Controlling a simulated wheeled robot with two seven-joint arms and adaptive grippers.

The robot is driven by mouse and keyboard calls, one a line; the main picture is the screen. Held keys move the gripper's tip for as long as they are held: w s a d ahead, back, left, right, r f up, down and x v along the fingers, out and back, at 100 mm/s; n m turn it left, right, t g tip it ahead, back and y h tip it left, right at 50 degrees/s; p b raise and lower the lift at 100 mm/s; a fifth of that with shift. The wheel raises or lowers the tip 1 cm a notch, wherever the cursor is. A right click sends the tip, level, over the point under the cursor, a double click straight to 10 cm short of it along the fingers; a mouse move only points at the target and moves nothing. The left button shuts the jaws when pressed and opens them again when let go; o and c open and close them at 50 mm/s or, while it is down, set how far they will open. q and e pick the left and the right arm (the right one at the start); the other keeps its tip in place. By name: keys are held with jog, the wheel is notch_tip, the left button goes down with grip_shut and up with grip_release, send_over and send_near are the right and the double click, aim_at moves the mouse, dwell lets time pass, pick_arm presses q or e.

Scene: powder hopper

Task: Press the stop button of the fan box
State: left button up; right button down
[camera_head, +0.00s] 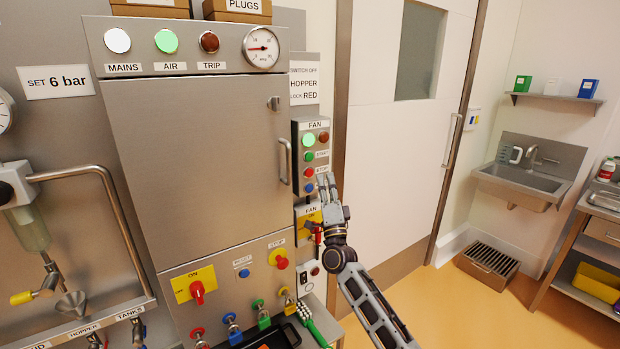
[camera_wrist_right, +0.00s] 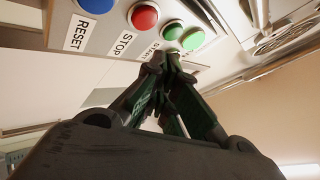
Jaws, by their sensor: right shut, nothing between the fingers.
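The fan box (camera_head: 297,163) is a grey panel labelled FAN beside the steel cabinet. Its red stop button (camera_head: 308,172) lies between a green start button (camera_head: 309,156) above and a blue reset button (camera_head: 309,187) below. In the right wrist view the red stop button (camera_wrist_right: 143,15) is clear, beside its STOP label. My right gripper (camera_head: 327,181) is shut and empty, in front of the box's lower right side in the head view. In the right wrist view its fingertips (camera_wrist_right: 165,58) overlap the START label; I cannot tell whether they touch the panel. My left gripper is not in view.
A cabinet handle (camera_head: 286,161) sticks out left of the fan box. A yellow FAN switch panel (camera_head: 308,214) sits below it, partly behind my right gripper. A white door (camera_head: 395,150) stands to the right, with open floor beyond.

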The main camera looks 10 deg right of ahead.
aim_at(309, 173)
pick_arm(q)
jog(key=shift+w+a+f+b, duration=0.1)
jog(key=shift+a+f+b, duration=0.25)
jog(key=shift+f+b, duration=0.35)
pick_arm(e)
jog(key=shift+w+a, duration=0.25)
jog(key=shift+w, duration=0.35)
jog(key=shift+w+a, duration=0.2)
jog(key=shift+w, duration=0.4)
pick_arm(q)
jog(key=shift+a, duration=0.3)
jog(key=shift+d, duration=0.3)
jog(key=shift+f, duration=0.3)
pick_arm(e)
jog(key=shift+w+a, duration=0.15)
jog(key=shift+w, duration=0.25)
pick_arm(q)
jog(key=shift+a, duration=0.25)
